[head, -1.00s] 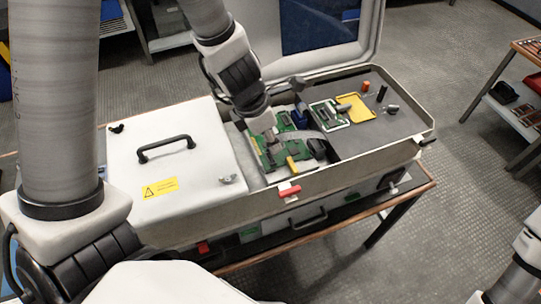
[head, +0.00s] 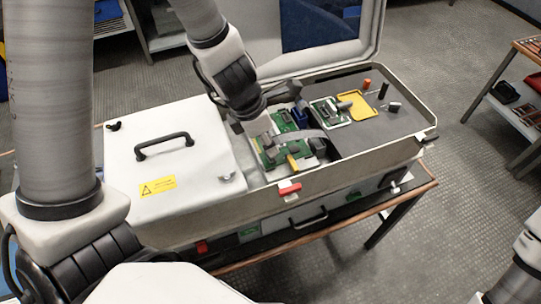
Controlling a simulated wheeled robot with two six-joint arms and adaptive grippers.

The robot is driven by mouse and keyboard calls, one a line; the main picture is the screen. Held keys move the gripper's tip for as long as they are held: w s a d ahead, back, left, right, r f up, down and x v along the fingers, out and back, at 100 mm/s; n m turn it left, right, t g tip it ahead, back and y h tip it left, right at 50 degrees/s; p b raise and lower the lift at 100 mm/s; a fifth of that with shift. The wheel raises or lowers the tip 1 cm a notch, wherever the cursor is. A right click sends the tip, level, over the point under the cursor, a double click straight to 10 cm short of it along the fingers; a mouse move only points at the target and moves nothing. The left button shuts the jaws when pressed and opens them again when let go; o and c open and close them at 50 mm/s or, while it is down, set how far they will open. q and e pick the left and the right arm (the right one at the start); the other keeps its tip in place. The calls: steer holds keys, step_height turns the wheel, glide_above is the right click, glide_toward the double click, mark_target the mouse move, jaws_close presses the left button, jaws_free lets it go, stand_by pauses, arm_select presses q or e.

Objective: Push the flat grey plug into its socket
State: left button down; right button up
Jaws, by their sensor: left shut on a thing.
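The open case holds a green circuit board (head: 296,163) in its middle bay. A flat grey ribbon cable (head: 308,134) arches over the board. My left gripper (head: 267,141) reaches down from behind over the board's left part. It is shut on the flat grey plug, at the left end of the ribbon as far as I can see. The plug is mostly hidden by the fingers and too small to make out. I cannot tell which socket lies under it or whether they touch. My right gripper is out of view; only part of my right arm shows at the right edge.
A white cover with a black handle (head: 164,145) closes the case's left part. A dark panel (head: 375,128) with a yellow frame (head: 361,107) and small knobs lies to the right. The front wall (head: 350,160) carries a red latch (head: 288,187). The raised lid stands behind.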

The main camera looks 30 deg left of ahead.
arm_select(q)
steer(key=shift+f+b, duration=0.6)
steer(key=shift+f, duration=0.05)
stand_by(0.4)
steer(key=c, duration=0.8)
jaws_free()
